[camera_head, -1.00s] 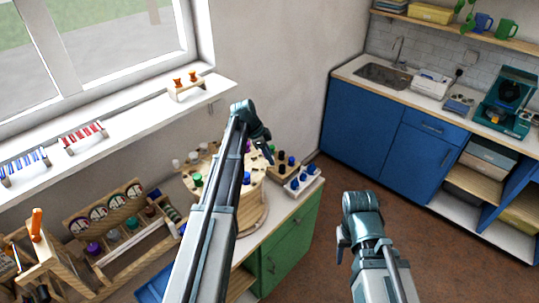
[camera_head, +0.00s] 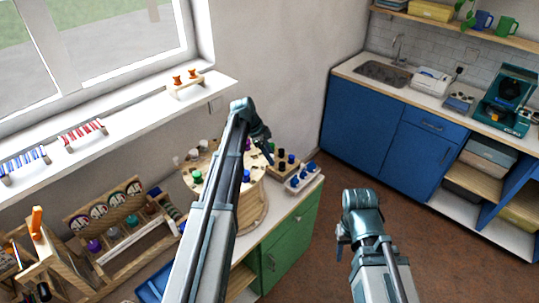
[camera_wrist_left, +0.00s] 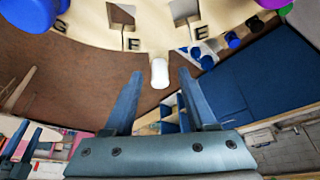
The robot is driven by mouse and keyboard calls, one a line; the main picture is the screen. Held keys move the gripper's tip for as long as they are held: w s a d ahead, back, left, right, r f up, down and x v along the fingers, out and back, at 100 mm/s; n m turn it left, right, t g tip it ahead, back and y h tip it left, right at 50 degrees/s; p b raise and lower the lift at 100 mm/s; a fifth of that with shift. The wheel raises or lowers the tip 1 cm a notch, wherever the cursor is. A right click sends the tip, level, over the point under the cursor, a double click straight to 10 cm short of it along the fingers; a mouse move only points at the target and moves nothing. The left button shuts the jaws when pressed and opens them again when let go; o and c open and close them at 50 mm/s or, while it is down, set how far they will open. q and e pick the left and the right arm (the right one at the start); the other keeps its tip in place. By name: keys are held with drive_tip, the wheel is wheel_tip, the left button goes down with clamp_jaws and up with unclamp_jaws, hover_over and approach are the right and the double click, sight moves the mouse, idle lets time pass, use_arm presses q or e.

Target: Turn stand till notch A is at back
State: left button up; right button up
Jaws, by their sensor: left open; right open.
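The round wooden stand (camera_head: 255,200) is on the green cabinet's top, partly hidden behind my left arm. In the left wrist view its pale top (camera_wrist_left: 150,35) shows notches with the letters G, F and E; I cannot see the letter A. A white peg (camera_wrist_left: 160,73) sticks out at its rim. My left gripper (camera_head: 267,152) is open at the stand's rim. In the left wrist view its fingertips (camera_wrist_left: 160,82) lie on either side of the white peg, not closed on it. My right gripper (camera_head: 345,234) is open and empty, over the floor right of the cabinet.
A white rack of blue-topped pieces (camera_head: 302,180) stands right of the stand. A wooden rack with jars (camera_head: 120,232) is at the left. A window sill (camera_head: 130,118) with bead racks runs behind. Open floor lies between the green and blue cabinets.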

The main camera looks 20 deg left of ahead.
use_arm(q)
drive_tip(key=shift+r, duration=0.1)
drive_tip(key=p+v, duration=1.2)
drive_tip(key=v, duration=0.1)
drive_tip(key=shift+a+r+p, duration=0.2)
drive_tip(key=shift+a+p, duration=0.05)
drive_tip(key=shift+p, duration=0.15)
drive_tip(key=shift+s, duration=0.15)
drive_tip(key=s+d+f+n+g+y+b, duration=0.1)
drive_tip(key=s+d+f+n+b, duration=0.1)
drive_tip(key=s+d+f+b, duration=0.5)
drive_tip(key=s+d+f+n+g+y+b, duration=0.15)
drive_tip(key=s+d+f+b, duration=0.3)
drive_tip(key=d, duration=0.45)
drive_tip(key=s+d+f+n+y+b, duration=0.1)
drive_tip(key=s+d+f+n+b, duration=0.2)
drive_tip(key=s+d+f+b, duration=0.2)
drive_tip(key=s+d+f+n+y+b, duration=0.2)
drive_tip(key=s+d+f+n+b, duration=0.1)
drive_tip(key=s, duration=0.7)
wheel_tip(320, 180, down, 3)
drive_tip(key=d+b, duration=0.1)
drive_tip(key=d, duration=0.1)
drive_tip(key=shift+s+d+t+b, duration=0.3)
drive_tip(key=shift+d+t+b, duration=0.05)
drive_tip(key=shift+d+b, duration=0.05)
drive_tip(key=shift+f, duration=0.1)
